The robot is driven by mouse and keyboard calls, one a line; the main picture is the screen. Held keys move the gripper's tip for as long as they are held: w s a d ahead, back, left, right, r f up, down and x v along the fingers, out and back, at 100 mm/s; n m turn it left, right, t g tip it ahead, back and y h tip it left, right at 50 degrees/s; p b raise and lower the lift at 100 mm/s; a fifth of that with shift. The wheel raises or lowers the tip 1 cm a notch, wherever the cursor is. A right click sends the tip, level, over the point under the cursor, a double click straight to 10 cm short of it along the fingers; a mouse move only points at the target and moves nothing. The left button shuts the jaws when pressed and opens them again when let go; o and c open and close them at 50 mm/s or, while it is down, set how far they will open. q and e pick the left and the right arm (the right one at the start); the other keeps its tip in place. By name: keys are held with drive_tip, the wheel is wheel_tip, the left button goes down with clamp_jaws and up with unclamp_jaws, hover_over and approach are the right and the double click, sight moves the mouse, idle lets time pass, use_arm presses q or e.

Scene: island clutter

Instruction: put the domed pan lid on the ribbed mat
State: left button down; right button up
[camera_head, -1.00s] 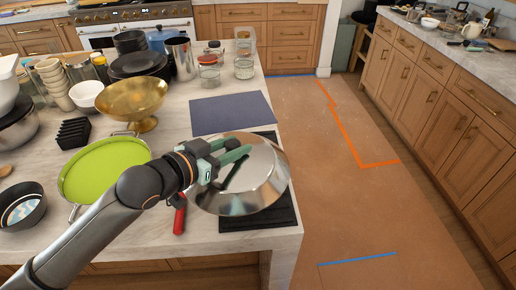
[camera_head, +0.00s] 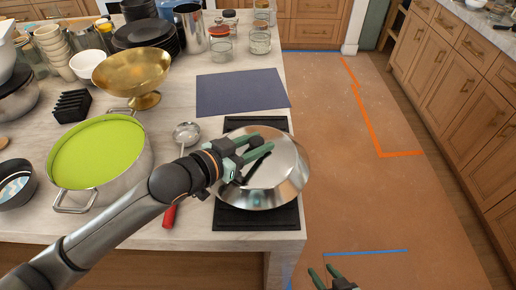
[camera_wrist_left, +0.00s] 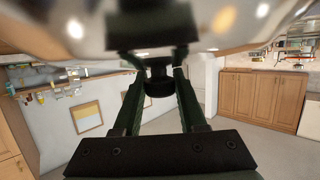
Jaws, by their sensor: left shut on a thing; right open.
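The domed pan lid (camera_head: 288,180) is shiny steel with a dark handle. My left gripper (camera_head: 262,150) is shut on that handle; in the left wrist view its fingers (camera_wrist_left: 160,75) close on a dark knob under the blurred lid (camera_wrist_left: 225,22). The lid is over the black ribbed mat (camera_head: 256,219) at the island's right edge, covering its middle and reaching past its right side. I cannot tell whether they touch. My right gripper (camera_head: 333,275) is open and empty at the bottom edge of the head view, over the floor.
A blue-grey flat mat (camera_head: 240,92) lies behind the ribbed mat. A green-filled pan (camera_head: 75,200), a brass bowl (camera_head: 132,69), a ladle (camera_head: 187,133) and a red handle (camera_head: 169,216) are to the left. Jars and stacked dark plates (camera_head: 143,33) stand at the back.

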use_arm(q)
drive_tip(key=shift+f+b, duration=0.5)
drive_tip(key=shift+f, duration=0.4)
drive_tip(key=shift+a+f+b, duration=0.15)
drive_tip(key=shift+f+b, duration=0.05)
drive_tip(key=shift+b, duration=0.15)
drive_tip(key=shift+r, duration=0.1)
use_arm(e)
drive_tip(key=f, duration=0.1)
drive_tip(key=w+f, duration=0.1)
drive_tip(key=f, duration=0.1)
drive_tip(key=shift+a, duration=0.15)
drive_tip(key=shift+s+r, duration=0.1)
use_arm(q)
drive_tip(key=shift+s, duration=0.1)
drive_tip(key=shift+c, duration=2.3)
unclamp_jaws()
drive_tip(key=shift+f, duration=0.25)
drive_tip(key=shift+r, duration=0.1)
